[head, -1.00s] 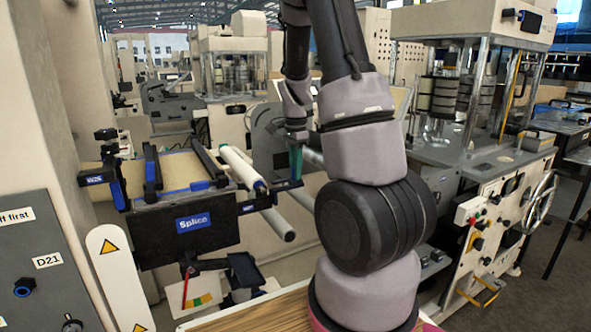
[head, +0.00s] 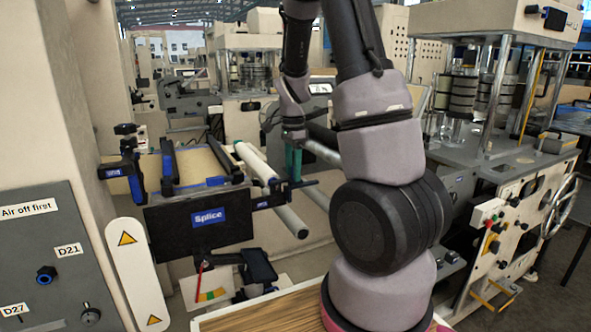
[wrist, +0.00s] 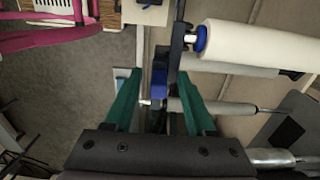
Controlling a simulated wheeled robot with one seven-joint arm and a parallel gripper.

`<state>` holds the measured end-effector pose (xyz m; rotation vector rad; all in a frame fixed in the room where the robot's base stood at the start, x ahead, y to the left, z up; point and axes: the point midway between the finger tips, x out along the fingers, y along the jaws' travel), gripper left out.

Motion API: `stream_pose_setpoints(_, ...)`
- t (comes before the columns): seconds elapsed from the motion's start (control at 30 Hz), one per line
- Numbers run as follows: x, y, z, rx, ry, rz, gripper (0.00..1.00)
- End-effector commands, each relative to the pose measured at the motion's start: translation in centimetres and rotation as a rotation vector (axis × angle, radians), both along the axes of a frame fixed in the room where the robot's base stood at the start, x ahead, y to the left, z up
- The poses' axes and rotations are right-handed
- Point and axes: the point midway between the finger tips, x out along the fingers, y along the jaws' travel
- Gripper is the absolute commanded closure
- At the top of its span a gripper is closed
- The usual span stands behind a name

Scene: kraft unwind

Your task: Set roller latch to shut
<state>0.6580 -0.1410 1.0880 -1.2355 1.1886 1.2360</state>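The splice unit (head: 198,222) has a pale roller (head: 256,163) and a dark bracket with blue parts (head: 267,202) at its right end. In the wrist view, the roller (wrist: 262,45) with its blue end cap is at upper right. A blue block on a dark arm (wrist: 160,82), possibly the roller latch, lies between and beyond my fingertips. My gripper (wrist: 158,85) has its green fingers spread, with no clear contact on the block. In the head view, my gripper (head: 293,162) is just right of the roller's end. The latch's position is unclear there.
A lower roller (head: 290,222) sticks out below the bracket. A wooden-topped surface (head: 255,316) is in front, and a grey panel with knobs (head: 45,255) stands at left. A press machine (head: 490,130) is at right.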

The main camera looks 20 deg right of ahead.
Motion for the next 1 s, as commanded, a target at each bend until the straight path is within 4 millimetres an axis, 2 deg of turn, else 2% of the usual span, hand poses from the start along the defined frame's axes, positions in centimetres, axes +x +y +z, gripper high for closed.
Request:
stream_pose_setpoints(0.23,-0.1,-0.2,0.0,-0.002,0.001,-0.002,0.45)
stream_pose_setpoints(0.37,0.0,-0.2,0.9,-0.002,0.000,-0.001,0.45)
stream_pose_setpoints(0.8,0.0,-0.1,9.1,-0.001,-0.002,0.000,0.45)
stream_pose_setpoints(1.0,0.0,-0.1,10.6,-0.002,0.000,-0.001,0.45)
